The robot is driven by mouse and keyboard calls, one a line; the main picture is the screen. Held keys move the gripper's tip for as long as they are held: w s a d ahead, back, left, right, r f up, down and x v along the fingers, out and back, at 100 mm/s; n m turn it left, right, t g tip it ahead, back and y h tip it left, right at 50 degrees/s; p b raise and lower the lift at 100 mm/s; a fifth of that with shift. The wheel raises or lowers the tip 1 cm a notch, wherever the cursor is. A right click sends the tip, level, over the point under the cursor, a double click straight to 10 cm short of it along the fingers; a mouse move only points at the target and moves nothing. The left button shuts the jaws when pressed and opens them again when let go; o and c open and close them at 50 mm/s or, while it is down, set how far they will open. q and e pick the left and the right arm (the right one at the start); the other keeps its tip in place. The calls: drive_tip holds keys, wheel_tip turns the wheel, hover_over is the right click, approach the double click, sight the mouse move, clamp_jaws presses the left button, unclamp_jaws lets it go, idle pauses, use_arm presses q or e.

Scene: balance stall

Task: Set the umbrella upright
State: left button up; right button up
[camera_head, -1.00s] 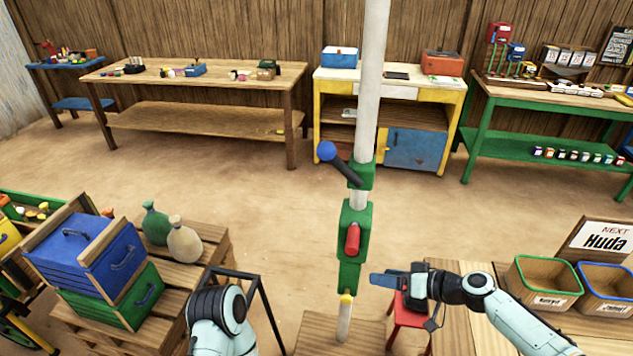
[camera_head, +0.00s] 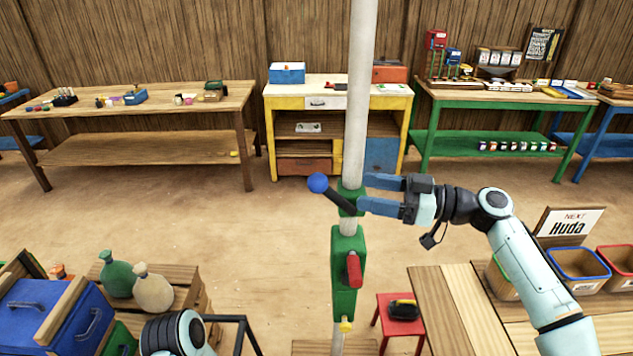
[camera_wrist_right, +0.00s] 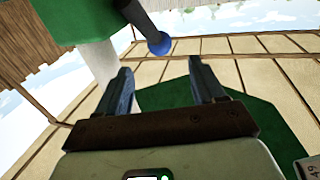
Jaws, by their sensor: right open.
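The umbrella's white pole (camera_head: 359,80) runs from the bottom to the top of the head view, leaning slightly right toward the top. It carries a green collar (camera_head: 349,198) with a dark lever ending in a blue ball (camera_head: 317,183), and below that a green housing (camera_head: 347,262) with a red handle (camera_head: 354,269). My right gripper (camera_head: 370,195) is open, its blue fingers pointing left beside the collar; contact is unclear. In the right wrist view the open fingers (camera_wrist_right: 162,85) show, with the blue ball (camera_wrist_right: 159,43) beyond them. The umbrella's top lies outside the head view. My left gripper is out of view.
A wooden counter (camera_head: 450,310) with bins is at right. Open floor lies behind the pole.

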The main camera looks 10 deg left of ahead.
sight(320, 184)
drive_tip(key=a, duration=0.3)
drive_tip(key=a+p, duration=0.1)
drive_tip(key=a, duration=0.2)
drive_tip(key=w+a, duration=0.1)
drive_tip(key=a, duration=0.2)
drive_tip(key=shift+a+r, duration=0.1)
drive_tip(key=shift+a, duration=0.8)
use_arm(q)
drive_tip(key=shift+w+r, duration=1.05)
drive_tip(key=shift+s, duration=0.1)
use_arm(e)
clamp_jaws()
